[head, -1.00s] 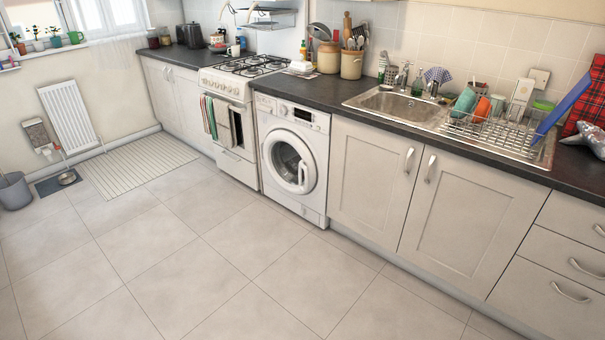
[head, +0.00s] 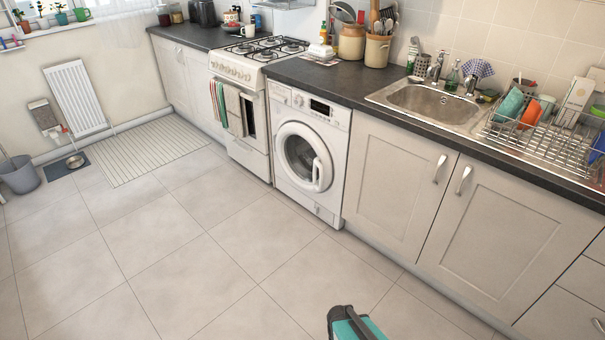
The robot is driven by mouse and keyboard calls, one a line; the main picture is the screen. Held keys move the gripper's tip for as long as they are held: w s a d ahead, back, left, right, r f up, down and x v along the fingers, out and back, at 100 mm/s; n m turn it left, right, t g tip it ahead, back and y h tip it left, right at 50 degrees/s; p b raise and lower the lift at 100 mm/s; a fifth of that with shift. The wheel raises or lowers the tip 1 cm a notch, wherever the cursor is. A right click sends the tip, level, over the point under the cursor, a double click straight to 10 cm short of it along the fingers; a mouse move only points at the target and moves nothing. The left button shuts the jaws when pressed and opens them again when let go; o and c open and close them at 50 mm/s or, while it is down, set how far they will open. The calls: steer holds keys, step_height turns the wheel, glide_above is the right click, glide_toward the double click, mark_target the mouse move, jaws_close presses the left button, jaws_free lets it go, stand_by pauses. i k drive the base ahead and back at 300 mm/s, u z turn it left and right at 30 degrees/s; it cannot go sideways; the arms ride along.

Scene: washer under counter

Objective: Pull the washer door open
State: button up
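The white washer (head: 310,150) stands under the dark counter, between the stove and the grey cabinets. Its round door (head: 303,157) looks shut, with a white handle (head: 317,174) on the right side of the ring. A teal and dark grey part of my arm shows at the bottom edge of the head view, on the floor side and well apart from the washer. I cannot make out the gripper's fingers there.
The stove (head: 238,150) with towels on its rail (head: 233,108) is left of the washer. Cabinets with metal handles (head: 439,168) are to the right. The tiled floor (head: 215,245) before the washer is clear. A grey bucket (head: 20,175) stands far left.

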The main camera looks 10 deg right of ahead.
mark_target(294, 130)
steer(key=u, duration=0.5)
steer(key=i, duration=0.5)
steer(key=u, duration=0.8)
steer(key=i, duration=0.7)
steer(key=u, duration=0.45)
